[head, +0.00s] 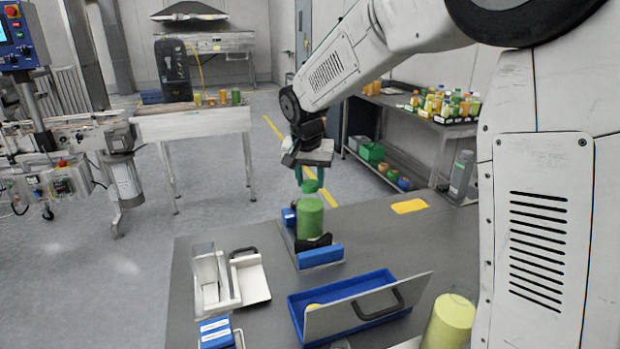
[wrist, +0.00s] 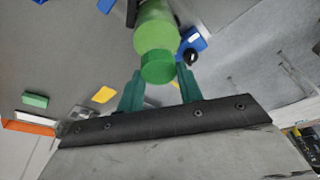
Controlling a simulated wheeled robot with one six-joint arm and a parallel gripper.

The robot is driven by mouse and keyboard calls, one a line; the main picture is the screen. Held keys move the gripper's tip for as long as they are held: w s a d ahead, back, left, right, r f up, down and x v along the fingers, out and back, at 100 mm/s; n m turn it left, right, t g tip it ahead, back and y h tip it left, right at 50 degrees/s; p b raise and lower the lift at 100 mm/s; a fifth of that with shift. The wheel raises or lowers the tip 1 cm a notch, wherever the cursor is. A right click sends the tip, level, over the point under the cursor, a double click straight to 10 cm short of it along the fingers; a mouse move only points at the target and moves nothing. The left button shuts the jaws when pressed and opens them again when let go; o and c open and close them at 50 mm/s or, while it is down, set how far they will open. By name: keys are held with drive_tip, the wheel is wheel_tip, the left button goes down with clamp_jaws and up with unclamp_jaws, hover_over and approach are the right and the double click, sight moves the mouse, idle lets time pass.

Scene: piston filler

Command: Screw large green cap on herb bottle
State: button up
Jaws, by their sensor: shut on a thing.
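A green herb bottle (head: 310,220) stands upright between black holding pieces (head: 313,243) of a blue fixture (head: 320,256) on the grey table. The green cap (head: 310,187) is at the top of the bottle, in line with it. I cannot tell whether it is seated on the neck. My gripper (head: 309,178) points down with its teal fingers on either side of the cap. In the wrist view, the cap (wrist: 158,67) sits between the fingertips of my gripper (wrist: 159,78), in front of the bottle (wrist: 156,28). The jaws are shut on the cap.
A blue tray (head: 297,317) with a white handled lid (head: 360,305) lies nearer on the table. White bins (head: 243,280) stand at left and a yellow-green container (head: 448,322) at front right. A yellow patch (head: 409,206) lies right of the bottle. Table between is clear.

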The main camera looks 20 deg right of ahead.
drive_tip(key=m+g+h, duration=0.1)
drive_tip(key=m, duration=0.4)
drive_tip(key=shift+o, duration=0.2)
drive_tip(key=m, duration=0.3)
drive_tip(key=m+g, duration=0.1)
drive_tip(key=m, duration=0.2)
drive_tip(key=shift+g+h, duration=0.3)
drive_tip(key=shift+c, duration=0.2)
drive_tip(key=o, duration=1.3)
drive_tip(key=shift+c, duration=0.2)
